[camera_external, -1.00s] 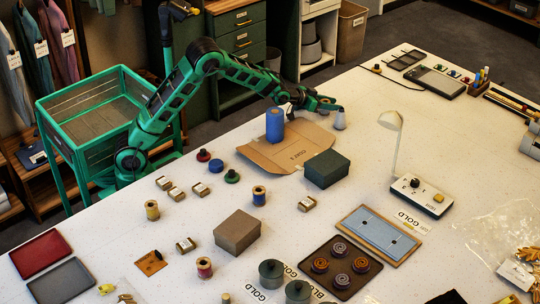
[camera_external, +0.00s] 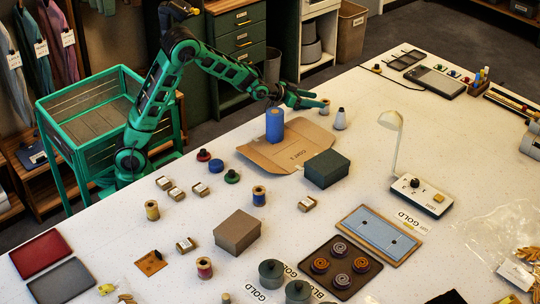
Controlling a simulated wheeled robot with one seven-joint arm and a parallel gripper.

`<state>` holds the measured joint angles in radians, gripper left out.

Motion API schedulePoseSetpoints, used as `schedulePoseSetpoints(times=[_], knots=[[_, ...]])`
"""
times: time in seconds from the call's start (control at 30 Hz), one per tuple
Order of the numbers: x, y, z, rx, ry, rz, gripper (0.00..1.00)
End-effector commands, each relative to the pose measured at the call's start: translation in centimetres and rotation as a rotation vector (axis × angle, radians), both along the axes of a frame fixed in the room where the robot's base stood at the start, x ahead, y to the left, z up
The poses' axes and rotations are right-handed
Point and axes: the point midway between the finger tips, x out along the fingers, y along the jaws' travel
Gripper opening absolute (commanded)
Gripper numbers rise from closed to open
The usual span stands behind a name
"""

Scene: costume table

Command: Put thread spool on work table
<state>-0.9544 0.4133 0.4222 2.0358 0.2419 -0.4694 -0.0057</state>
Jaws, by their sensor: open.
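A small tan thread spool (camera_external: 325,107) stands upright near the far edge of the work table (camera_external: 440,125). My gripper (camera_external: 314,102) is open, just left of this spool and slightly above the table; I see nothing held in it. Whether a fingertip touches the spool is too small to tell. A grey-white cone with a dark top (camera_external: 340,120) stands to the right of the spool. Other thread spools stand upright on the table: a yellow one (camera_external: 152,210), a dark blue one (camera_external: 259,196) and a red one (camera_external: 204,267).
A tall blue roll (camera_external: 275,125) stands below my forearm, by a flat cardboard piece (camera_external: 270,155). A dark green box (camera_external: 326,169) and a lamp (camera_external: 393,140) stand nearer. Table surface right of the cone is clear.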

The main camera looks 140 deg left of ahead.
Motion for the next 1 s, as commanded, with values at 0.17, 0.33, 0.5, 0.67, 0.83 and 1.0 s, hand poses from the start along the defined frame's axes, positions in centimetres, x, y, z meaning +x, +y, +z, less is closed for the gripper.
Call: schedulePoseSetpoints(times=[0.17,0.33,0.5,0.67,0.83,1.0], knots=[[-0.6,-1.6,0.8,0.000,0.001,0.000,0.52],[-0.9,-2.2,1.0,0.000,0.001,0.000,0.52],[-0.9,-2.2,1.0,0.000,0.001,0.000,0.52],[-0.9,-2.2,1.0,0.000,0.001,0.000,0.52],[-0.9,-2.2,1.0,0.000,0.001,0.000,0.52],[-1.6,-1.9,2.2,0.014,0.012,0.012,0.52]])
